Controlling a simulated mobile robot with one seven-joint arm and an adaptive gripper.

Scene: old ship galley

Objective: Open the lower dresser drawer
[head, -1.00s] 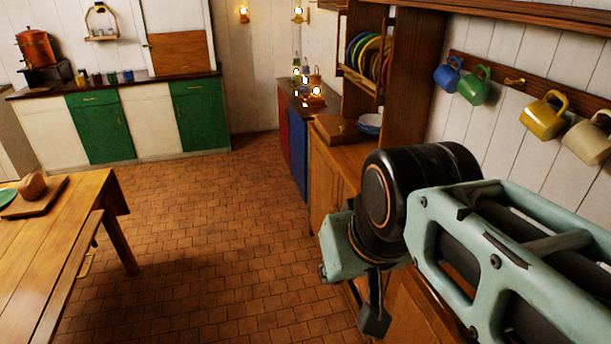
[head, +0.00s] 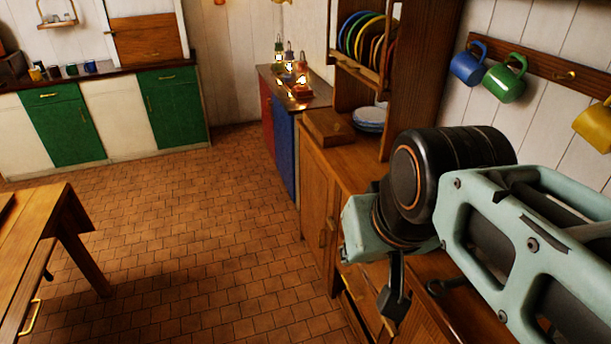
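The wooden dresser (head: 316,195) stands along the right wall, with a cupboard door at its far end. Nearer, its drawer fronts (head: 358,296) show partly, low down behind my arm. A brass handle (head: 348,288) is visible there, and another (head: 388,326) sits lower. Both drawer fronts look closed, but my arm covers much of them. My gripper (head: 394,300) hangs below the teal wrist, in front of the dresser. Only a dark finger-like part shows, apart from or overlapping the handles in the picture; I cannot tell its opening.
A wooden box (head: 328,127) and stacked plates (head: 369,118) sit on the dresser top. Mugs (head: 505,80) hang on the right wall. Lit lamps (head: 301,88) stand on the far counter. A wooden table (head: 35,225) is at left; tiled floor (head: 190,240) between is clear.

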